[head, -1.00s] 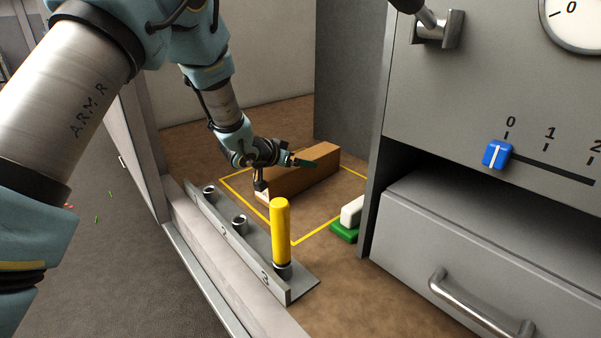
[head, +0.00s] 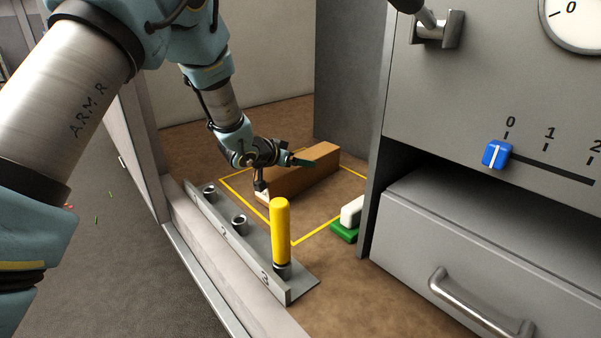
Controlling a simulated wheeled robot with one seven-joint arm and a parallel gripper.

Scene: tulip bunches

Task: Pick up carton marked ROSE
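A long brown carton (head: 309,172) lies inside a yellow outlined square on the brown floor of the bay. A small white patch shows at its near left end. I cannot read any marking on it, so I cannot tell whether it is the ROSE one. My gripper (head: 277,172) is at the carton's left part, with one dark finger reaching over its top and another part down by the near end. The wrist hides some of the carton. Whether the fingers touch it or how far apart they are is unclear.
A grey rail (head: 236,240) with numbered sockets stands in front, a yellow peg (head: 280,232) upright in its nearest socket. A white block on a green base (head: 346,222) sits by the grey cabinet (head: 470,230) at right. The cabinet has a blue slider (head: 497,154).

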